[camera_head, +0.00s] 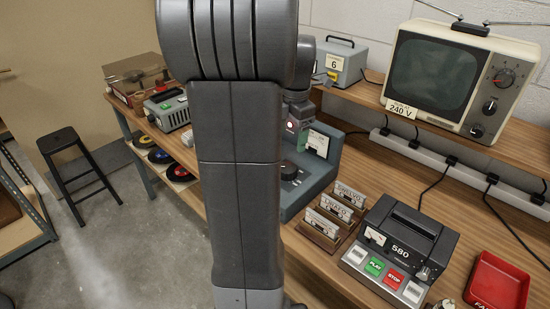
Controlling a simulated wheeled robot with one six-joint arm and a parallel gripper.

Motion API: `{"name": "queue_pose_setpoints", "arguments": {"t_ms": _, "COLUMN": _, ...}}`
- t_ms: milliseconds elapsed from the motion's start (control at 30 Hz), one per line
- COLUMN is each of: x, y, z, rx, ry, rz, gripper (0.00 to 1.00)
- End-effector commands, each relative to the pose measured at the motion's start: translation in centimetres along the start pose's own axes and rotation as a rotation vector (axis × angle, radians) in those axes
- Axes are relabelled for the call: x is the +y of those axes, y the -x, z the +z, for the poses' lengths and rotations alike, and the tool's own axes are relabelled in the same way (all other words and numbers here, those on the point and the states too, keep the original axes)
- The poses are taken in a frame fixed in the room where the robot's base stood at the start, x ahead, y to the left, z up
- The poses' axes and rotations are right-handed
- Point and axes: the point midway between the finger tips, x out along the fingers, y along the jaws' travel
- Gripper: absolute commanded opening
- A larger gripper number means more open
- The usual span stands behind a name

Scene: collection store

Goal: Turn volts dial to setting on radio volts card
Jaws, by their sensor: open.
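A blue-grey bench unit (318,182) stands on the bench behind my arm. It has a dark round dial (289,170) on its sloping top and a white-faced meter (318,143) at the back. The dial's setting is too small to read, and my arm hides the unit's left part. My gripper (299,135) hangs above and behind the dial, apart from it; its fingers are small and partly hidden. A card reading 240 V (402,110) is on the shelf edge below the television; its upper line is too small to read. I cannot make out a card marked radio.
A cassette rack (322,226), a black tape machine (402,222) marked 580 and a red tray (497,283) stand on the bench at right. The television (441,77) and a grey box (341,62) marked 6 stand behind. Cables cross the bench; a stool (72,160) stands left.

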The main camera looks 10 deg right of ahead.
Motion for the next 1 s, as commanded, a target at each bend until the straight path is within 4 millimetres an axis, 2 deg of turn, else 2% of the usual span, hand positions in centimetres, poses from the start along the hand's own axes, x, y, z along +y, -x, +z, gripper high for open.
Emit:
{"name": "queue_pose_setpoints", "arguments": {"t_ms": 133, "x": 0.8, "y": 0.3, "z": 0.7, "rx": 0.004, "ry": 0.072, "rz": 0.007, "gripper": 0.74}}
{"name": "queue_pose_setpoints", "arguments": {"t_ms": 267, "x": 0.9, "y": -0.5, "z": 0.8, "rx": 0.005, "ry": 0.082, "rz": 0.007, "gripper": 0.74}}
{"name": "queue_pose_setpoints", "arguments": {"t_ms": 367, "x": 0.8, "y": -2.0, "z": 0.7, "rx": 0.006, "ry": 0.082, "rz": 0.005, "gripper": 0.74}}
{"name": "queue_pose_setpoints", "arguments": {"t_ms": 733, "x": 0.8, "y": -9.8, "z": 0.7, "rx": 0.006, "ry": 0.08, "rz": 0.004, "gripper": 0.74}}
{"name": "queue_pose_setpoints", "arguments": {"t_ms": 1000, "x": 0.9, "y": -13.0, "z": 0.7, "rx": 0.004, "ry": 0.08, "rz": 0.007, "gripper": 0.74}}
